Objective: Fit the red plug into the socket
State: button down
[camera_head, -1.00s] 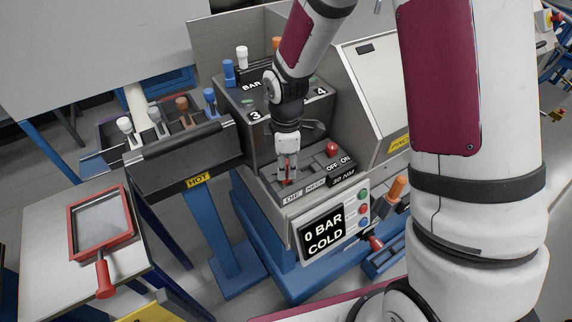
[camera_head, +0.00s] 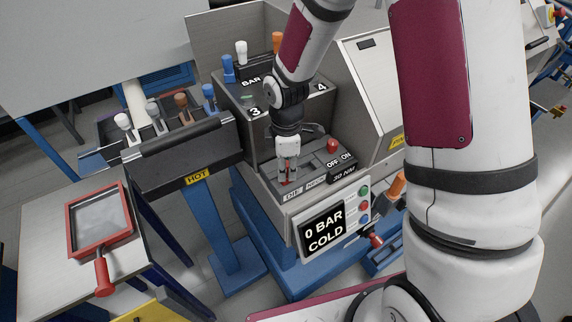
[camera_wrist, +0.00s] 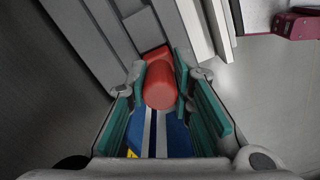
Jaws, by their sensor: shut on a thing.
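The red plug (camera_wrist: 160,84) is between the fingers of my gripper (camera_wrist: 160,95) in the wrist view, with its rounded end toward the camera. In the head view my gripper (camera_head: 287,170) points down at the front ledge of the grey machine. A little red of the plug (camera_head: 286,180) shows between the fingertips, close above or at the ledge by the DIE label. The plug's lower end and the socket are hidden, so I cannot tell whether the plug is in it.
A panel (camera_head: 323,229) reading "0 BAR COLD" faces front, with coloured buttons beside it. A red knob (camera_head: 332,146) stands right of my gripper. A rack (camera_head: 185,158) marked HOT holds several coloured handles. A red-framed screen (camera_head: 100,220) lies on the left table.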

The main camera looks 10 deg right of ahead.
jog(key=shift+f, duration=0.6)
jog(key=c, duration=1.3)
grip_release()
jog(key=shift+c, duration=0.2)
notch_tip(320, 180, up, 12)
jog(key=s+d+r+m+t+b, duration=0.1)
jog(key=s+d+r+m+t, duration=0.1)
jog(key=s+r+m, duration=0.6)
jog(key=s+d+r+m+t+b, duration=0.2)
jog(key=s+d+r+m+t, duration=0.1)
jog(key=s+d+r+m, duration=0.2)
notch_tip(320, 180, up, 4)
jog(key=s+m, duration=0.2)
jog(key=m, duration=0.1)
jog(key=shift+s+f+m+t, duration=0.2)
jog(key=shift+s+m+t, duration=0.1)
jog(key=shift+s, duration=0.1)
